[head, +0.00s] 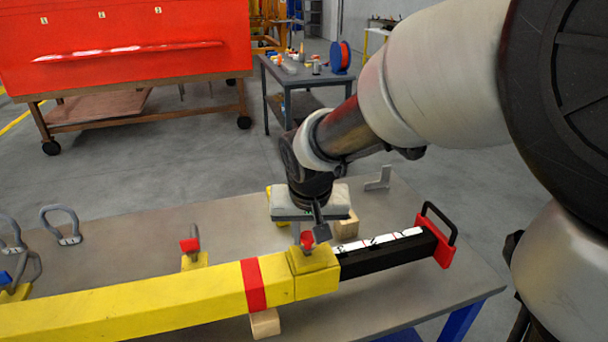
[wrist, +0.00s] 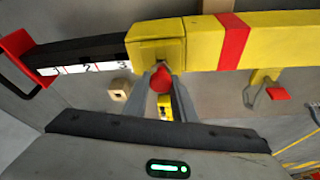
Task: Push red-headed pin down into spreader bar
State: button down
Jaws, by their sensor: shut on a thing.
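The red-headed pin (head: 307,239) stands at the top of the yellow collar of the spreader bar (head: 200,291). Its red head also shows in the wrist view (wrist: 162,79), between the two grey fingers of my gripper (wrist: 163,85). My gripper (head: 308,236) is over the collar and shut on the pin. The pin's shaft is hidden, so its depth in the collar cannot be told. The spreader bar is yellow with a red band, and a black inner bar (head: 385,255) with numbered white marks comes out of its right end.
The bar rests on wooden blocks (head: 265,323) on a grey table (head: 400,207). A red end plate with a black handle (head: 443,240) closes the right end. Grey shackles (head: 60,224) lie at the left. A second red-headed part (head: 190,245) stands behind the bar.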

jog(key=shift+f+b, duration=0.5)
jog(key=shift+f, duration=0.15)
jog(key=c, duration=1.4)
grip_release()
jog(key=p+v, duration=0.3)
jog(key=v, duration=1.4)
jog(key=shift+s+d+r, duration=0.1)
jog(key=shift+s+r, duration=0.05)
jog(key=shift+r, duration=0.05)
